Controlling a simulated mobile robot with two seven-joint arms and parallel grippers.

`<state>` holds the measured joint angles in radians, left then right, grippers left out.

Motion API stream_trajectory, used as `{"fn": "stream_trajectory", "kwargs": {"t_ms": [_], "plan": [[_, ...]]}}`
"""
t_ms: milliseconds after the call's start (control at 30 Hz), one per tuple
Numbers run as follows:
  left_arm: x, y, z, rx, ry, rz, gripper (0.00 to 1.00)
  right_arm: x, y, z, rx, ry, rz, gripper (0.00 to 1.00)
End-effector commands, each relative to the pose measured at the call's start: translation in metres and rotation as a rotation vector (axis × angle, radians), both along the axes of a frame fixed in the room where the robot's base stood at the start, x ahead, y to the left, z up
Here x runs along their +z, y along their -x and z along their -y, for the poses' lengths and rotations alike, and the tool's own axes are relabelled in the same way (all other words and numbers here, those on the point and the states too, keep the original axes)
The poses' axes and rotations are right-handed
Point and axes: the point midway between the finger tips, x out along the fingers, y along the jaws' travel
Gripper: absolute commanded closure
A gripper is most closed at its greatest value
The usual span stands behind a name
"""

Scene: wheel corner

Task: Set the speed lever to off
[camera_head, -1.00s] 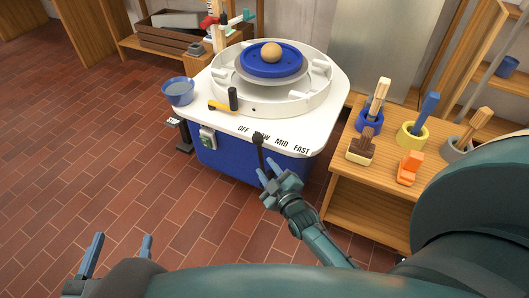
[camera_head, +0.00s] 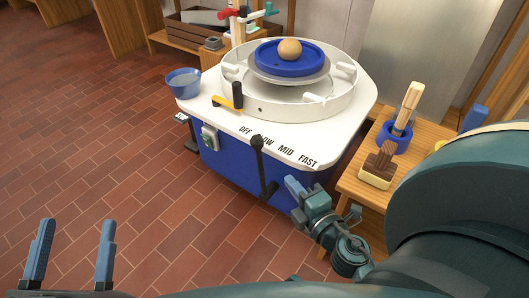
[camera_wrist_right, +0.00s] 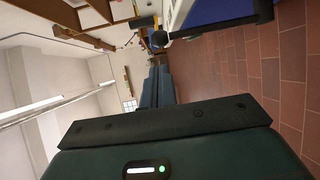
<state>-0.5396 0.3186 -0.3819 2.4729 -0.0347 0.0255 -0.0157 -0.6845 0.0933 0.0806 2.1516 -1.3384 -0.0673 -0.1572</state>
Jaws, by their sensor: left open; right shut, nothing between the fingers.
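The speed lever (camera_head: 258,160) is a black rod with a round knob on the front of the potter's wheel (camera_head: 225,166). Its knob stands by the left part of the "SLOW" label, close to "OFF". The labels OFF, SLOW, MID and FAST run along the white top's front edge. The lever's knob also shows ahead of the fingers in the right wrist view (camera_wrist_right: 160,39). My right gripper (camera_head: 290,184) is shut and empty, just right of the lever's lower part, seemingly apart from it. My left gripper (camera_head: 75,243) is open and empty, low at the left above the floor.
A blue bowl (camera_head: 184,83) and a yellow-and-black tool (camera_head: 231,98) sit on the wheel's white top. A ball (camera_head: 289,50) rests on the blue disc. A wooden table (camera_head: 357,187) with brushes stands to the right. The tiled floor at left is clear.

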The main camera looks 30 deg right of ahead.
Motion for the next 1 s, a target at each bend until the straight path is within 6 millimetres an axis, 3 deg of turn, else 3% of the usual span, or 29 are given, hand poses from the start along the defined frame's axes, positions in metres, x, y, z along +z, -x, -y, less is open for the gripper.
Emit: {"fn": "stream_trajectory", "kwargs": {"t_ms": [100, 600, 800, 1000], "plan": [[-0.007, 0.006, 0.002, 0.001, 0.009, -0.096, 0.37, 0.005, -0.019, 0.001, 0.002, 0.001, 0.003, 1.0], [-0.01, 0.005, -0.003, 0.04, -0.064, -0.1, 0.37, -0.01, -0.115, 0.009, 0.001, 0.0, 0.001, 1.0], [-0.01, 0.005, -0.003, 0.042, -0.067, -0.098, 0.37, -0.013, -0.129, 0.01, 0.002, 0.001, 0.0, 1.0], [-0.01, 0.005, -0.003, 0.042, -0.068, -0.098, 0.37, -0.013, -0.131, 0.01, 0.002, 0.0, 0.0, 1.0]]}}
